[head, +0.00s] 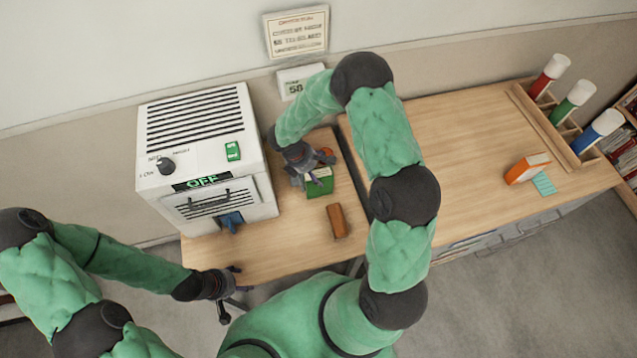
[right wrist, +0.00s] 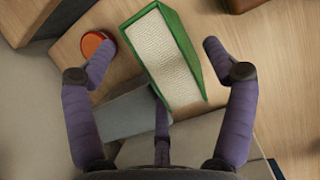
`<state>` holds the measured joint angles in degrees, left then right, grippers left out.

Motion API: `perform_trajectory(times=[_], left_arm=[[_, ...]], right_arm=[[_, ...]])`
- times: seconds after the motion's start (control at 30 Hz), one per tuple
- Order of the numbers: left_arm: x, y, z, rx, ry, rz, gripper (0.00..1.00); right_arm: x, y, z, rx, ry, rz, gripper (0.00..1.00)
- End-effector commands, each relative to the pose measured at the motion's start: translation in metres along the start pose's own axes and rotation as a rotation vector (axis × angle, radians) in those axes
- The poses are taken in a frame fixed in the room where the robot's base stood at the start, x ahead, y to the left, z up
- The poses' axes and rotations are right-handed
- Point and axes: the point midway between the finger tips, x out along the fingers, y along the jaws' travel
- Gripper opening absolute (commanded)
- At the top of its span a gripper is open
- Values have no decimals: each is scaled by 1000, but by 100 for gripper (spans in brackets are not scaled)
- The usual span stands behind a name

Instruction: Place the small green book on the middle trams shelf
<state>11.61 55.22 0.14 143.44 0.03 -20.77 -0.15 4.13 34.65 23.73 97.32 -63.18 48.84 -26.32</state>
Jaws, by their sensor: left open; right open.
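The small green book (head: 320,188) stands on the wooden desk, right of the white machine, and my right gripper (head: 316,170) is at it from above. In the right wrist view the green book (right wrist: 182,48), with its pale page edges facing the camera, lies between the spread fingers of my right gripper (right wrist: 158,46). The fingers look apart from it. My left gripper (head: 232,284) is open and empty by the desk's front left edge. A bookcase (head: 632,182) with books is cut off at the far right; no shelf label is readable.
A white machine (head: 157,187) reading OFF stands left of the book. A brown block (head: 337,221) and a red-orange round thing (right wrist: 96,46) are near the book. An orange book (head: 526,168) and a rack (head: 545,125) of coloured tubes are at right. The right desk's middle is clear.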

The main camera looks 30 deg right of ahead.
Motion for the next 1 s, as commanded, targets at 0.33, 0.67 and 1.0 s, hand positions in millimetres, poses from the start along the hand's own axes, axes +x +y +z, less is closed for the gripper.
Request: perform_trajectory(times=[0.33, 0.67, 1.0], left_arm=[[6, -2, 0, 0, 0, 0, 63], [6, -2, 0, 0, 0, 0, 63], [6, -2, 0, 0, 0, 0, 63]], right_arm=[[44, 0, 0, 1, 1, -4, 84], [51, 1, 0, 1, 1, -1, 84], [50, 1, 0, 1, 0, -1, 13]])
